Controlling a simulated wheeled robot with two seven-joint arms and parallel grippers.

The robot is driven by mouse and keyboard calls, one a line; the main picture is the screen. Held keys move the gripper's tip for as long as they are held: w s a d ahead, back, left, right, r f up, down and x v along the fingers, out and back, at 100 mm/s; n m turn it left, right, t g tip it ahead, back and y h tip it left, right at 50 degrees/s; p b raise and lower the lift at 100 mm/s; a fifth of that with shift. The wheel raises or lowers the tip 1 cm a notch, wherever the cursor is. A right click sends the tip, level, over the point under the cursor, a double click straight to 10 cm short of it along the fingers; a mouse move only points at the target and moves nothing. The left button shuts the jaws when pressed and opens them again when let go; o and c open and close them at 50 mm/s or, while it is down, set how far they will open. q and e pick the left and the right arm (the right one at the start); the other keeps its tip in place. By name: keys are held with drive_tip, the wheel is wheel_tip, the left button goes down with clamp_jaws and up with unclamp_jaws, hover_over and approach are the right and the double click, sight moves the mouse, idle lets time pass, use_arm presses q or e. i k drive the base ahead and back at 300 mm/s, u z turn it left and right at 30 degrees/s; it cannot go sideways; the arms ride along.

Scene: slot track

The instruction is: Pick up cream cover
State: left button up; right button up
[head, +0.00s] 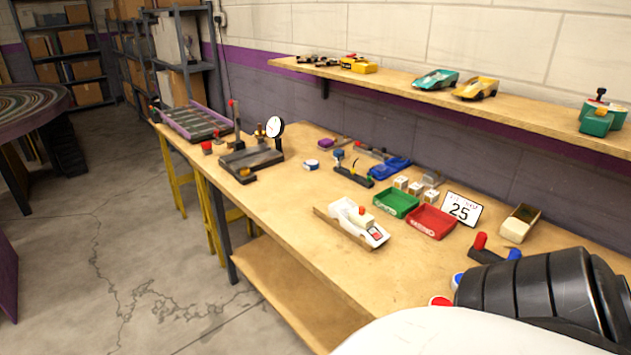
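A small cream, hollow, box-shaped piece (520,223) lies on the right part of the workbench (300,210), right of the number 25 card. Its darker inside faces up; it looks like the cream cover, though I cannot be sure. A white and cream car-like piece (360,224) sits near the bench's front edge, with a red part on top. Neither of my grippers is in view. A black segmented arm link of mine fills the lower right, and a white part of me covers the bottom edge.
A green tray (397,203) and a red tray (431,222) stand mid-bench, with the number 25 card (462,209) behind. A wall shelf (530,113) holds toy cars.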

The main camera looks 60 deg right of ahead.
sight(358, 216)
drive_tip(key=i, duration=2.55)
drive_tip(key=z, duration=2.85)
